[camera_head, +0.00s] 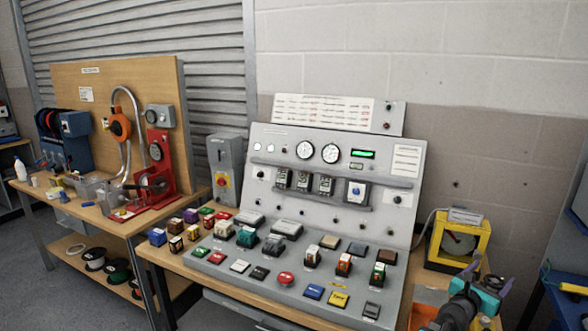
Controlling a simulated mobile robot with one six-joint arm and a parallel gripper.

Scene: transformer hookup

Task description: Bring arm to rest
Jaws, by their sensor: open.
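My gripper (484,293) shows at the bottom right, with dark and teal parts, in front of the right end of the bench. It is open, and I see nothing held in it. The fingertips are small and hard to make out. The sloped grey control panel (335,222) stands on the bench to its left, apart from it. The panel carries two round gauges, a green display and rows of coloured modules.
A yellow-framed unit (458,243) stands behind my gripper, and an orange bin (428,312) lies close to its left. A second wooden bench (75,208) with a red machine (160,172) is at the left. Grey floor shows at the lower left.

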